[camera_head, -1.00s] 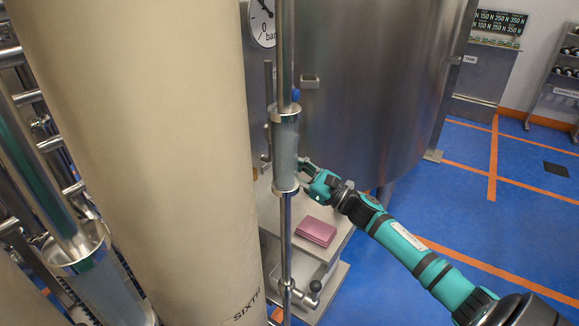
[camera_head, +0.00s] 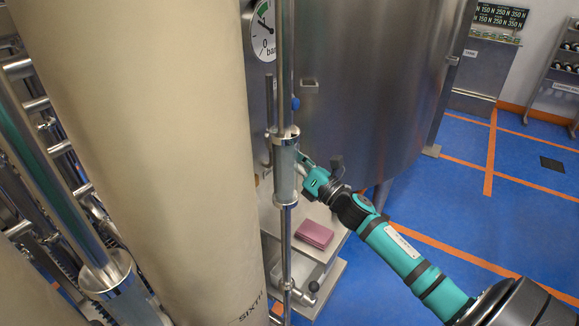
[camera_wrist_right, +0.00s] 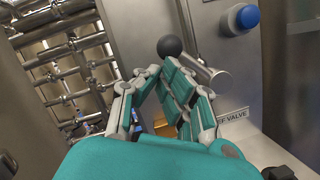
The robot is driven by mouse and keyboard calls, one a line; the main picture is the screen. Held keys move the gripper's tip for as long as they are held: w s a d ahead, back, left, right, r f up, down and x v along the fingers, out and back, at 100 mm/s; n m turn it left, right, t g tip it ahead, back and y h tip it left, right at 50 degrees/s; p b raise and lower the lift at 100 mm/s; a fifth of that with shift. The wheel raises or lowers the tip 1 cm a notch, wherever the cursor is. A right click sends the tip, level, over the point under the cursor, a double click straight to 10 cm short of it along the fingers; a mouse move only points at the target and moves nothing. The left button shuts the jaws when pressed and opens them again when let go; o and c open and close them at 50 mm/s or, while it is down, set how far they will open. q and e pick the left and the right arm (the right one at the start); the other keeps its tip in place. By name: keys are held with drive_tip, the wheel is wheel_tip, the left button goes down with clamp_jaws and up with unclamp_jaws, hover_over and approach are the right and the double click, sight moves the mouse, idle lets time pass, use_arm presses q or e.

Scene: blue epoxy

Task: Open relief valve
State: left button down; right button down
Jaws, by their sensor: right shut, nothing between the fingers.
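The relief valve lever shows in the right wrist view as a metal rod (camera_wrist_right: 208,70) with a black ball knob (camera_wrist_right: 170,47) at its left end. A label (camera_wrist_right: 229,116) ending in "VALVE" is on the panel below it. My right gripper (camera_wrist_right: 160,72) is shut and empty, its fingertips just below the knob. I cannot tell whether they touch the lever. In the head view the right gripper (camera_head: 302,160) is beside the glass cylinder (camera_head: 285,172), and the lever cannot be made out there. My left gripper is in neither current view.
A blue button (camera_wrist_right: 243,18) is on the panel above the lever. A pressure gauge (camera_head: 263,30) is higher up. A large beige column (camera_head: 140,150) and vertical pipe (camera_head: 286,60) stand in front. A pink box (camera_head: 315,234) lies on a low metal platform.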

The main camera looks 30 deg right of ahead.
drive_tip(key=d+r+m+p, duration=0.1)
drive_tip(key=m+p, duration=0.1)
drive_tip(key=w+d+r+m+h+p, duration=0.1)
drive_tip(key=m+p, duration=0.1)
drive_tip(key=m, duration=0.1)
drive_tip(key=r+m+g+h+p, duration=0.1)
drive_tip(key=r+m+p, duration=0.1)
drive_tip(key=shift+w+d, duration=0.15)
drive_tip(key=shift+d, duration=0.25)
drive_tip(key=shift+d+p, duration=0.1)
drive_tip(key=shift+p, duration=0.2)
drive_tip(key=shift+f, duration=0.15)
